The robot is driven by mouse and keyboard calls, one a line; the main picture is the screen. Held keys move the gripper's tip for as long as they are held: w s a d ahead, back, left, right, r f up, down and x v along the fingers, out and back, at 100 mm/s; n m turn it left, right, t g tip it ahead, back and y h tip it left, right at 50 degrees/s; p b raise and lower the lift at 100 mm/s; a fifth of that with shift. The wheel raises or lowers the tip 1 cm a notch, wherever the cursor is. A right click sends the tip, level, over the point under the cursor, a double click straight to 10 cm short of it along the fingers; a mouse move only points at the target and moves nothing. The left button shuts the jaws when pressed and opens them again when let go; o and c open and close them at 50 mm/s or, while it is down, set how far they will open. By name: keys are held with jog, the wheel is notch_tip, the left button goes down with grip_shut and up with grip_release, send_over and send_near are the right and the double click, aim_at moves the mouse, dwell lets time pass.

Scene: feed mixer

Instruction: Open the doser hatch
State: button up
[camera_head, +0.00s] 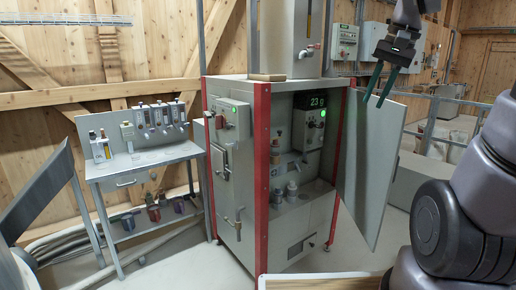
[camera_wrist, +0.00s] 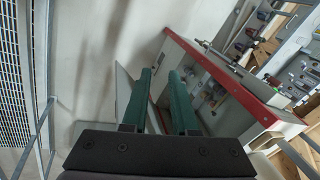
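The doser cabinet (camera_head: 240,170) is grey with red corner posts and stands in the middle of the head view. A large grey hatch panel (camera_head: 371,165) stands swung out at its right side. The front opening shows a "23 g" display (camera_head: 318,101) and small fittings inside. My gripper (camera_head: 373,104) has two green fingers, apart and empty, pointing down near the panel's top edge in the head view. In the wrist view the fingers (camera_wrist: 160,72) show a gap, with the panel (camera_wrist: 123,95) beside and partly behind them. Contact with the panel cannot be told.
A side table (camera_head: 140,160) with bottles and dispensers stands left of the cabinet. A metal railing (camera_head: 440,105) and a grey box (camera_head: 408,180) are at the right. Clear floor (camera_head: 345,258) lies in front of the panel.

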jog(key=s+a+r+n+t, duration=0.1)
jog(key=s+a+n+t, duration=0.1)
jog(key=s, duration=0.6)
jog(key=shift+a+t, duration=0.8)
jog(key=shift+t, duration=0.2)
jog(key=shift+s+a, duration=0.1)
jog(key=shift+s, duration=0.15)
jog(key=shift+c, duration=0.4)
jog(key=shift+s+t, duration=0.15)
jog(key=shift+t, duration=0.15)
grip_shut()
jog(key=w+d+f+n+g+h, duration=0.2)
jog(key=w+d+f+n, duration=0.15)
jog(key=w, duration=0.35)
jog(key=w+d+f+n+g+h, duration=0.1)
jog(key=w+d+f+n+g, duration=0.1)
jog(key=w+f+n, duration=0.3)
jog(key=w+d+f+n+g+h, duration=0.2)
jog(key=w+f, duration=0.2)
jog(key=w, duration=0.4)
jog(key=n+g+h, duration=0.1)
jog(key=n+h, duration=0.5)
jog(key=n, duration=0.6)
send_near(384, 197)
jog(key=shift+x, duration=2.85)
